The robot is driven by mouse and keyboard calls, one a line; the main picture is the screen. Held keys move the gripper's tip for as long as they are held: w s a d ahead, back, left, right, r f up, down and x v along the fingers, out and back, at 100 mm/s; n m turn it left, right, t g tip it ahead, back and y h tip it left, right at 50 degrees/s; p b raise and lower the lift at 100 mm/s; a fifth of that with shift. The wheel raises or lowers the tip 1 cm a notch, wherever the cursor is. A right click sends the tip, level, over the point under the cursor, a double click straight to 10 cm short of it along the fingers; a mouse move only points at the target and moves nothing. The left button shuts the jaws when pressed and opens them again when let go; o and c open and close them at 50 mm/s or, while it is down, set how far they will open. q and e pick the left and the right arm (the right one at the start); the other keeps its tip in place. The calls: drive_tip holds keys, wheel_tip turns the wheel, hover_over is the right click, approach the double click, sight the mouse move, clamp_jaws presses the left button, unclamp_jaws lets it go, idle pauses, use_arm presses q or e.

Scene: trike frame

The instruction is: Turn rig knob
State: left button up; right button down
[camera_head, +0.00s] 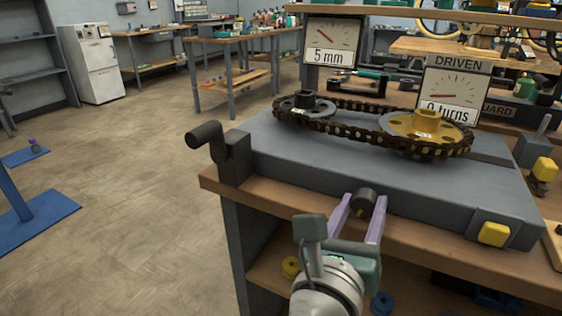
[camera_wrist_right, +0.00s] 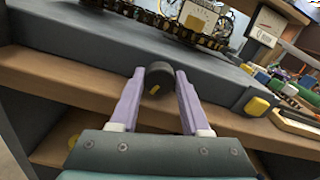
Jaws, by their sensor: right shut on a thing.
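The rig is a grey box (camera_head: 300,170) on a wooden bench, with a chain (camera_head: 350,108) around a dark sprocket (camera_head: 306,104) and a yellow sprocket (camera_head: 425,125). A black knob (camera_head: 365,199) stands out from its front face. My right gripper (camera_head: 364,203) is shut on this knob, with a lilac finger on each side. In the right wrist view the knob (camera_wrist_right: 158,76) sits between the fingertips, with a yellow mark on its side. A black crank handle (camera_head: 208,137) is on the rig's left end. My left gripper is not in view.
Two dials stand behind the chain: one reads 5 mm (camera_head: 331,57), the other, under a DRIVEN sign, reads 0 turns (camera_head: 449,95). A yellow button (camera_head: 493,233) is at the front right. A lower shelf holds yellow and blue round parts. Open floor (camera_head: 130,220) lies left.

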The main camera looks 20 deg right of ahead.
drive_tip(key=n+p, duration=0.1)
drive_tip(key=n, duration=0.2)
drive_tip(key=shift+n, duration=1.8)
drive_tip(key=c, duration=0.7)
unclamp_jaws()
drive_tip(key=shift+o, duration=0.2)
drive_tip(key=shift+f, duration=0.1)
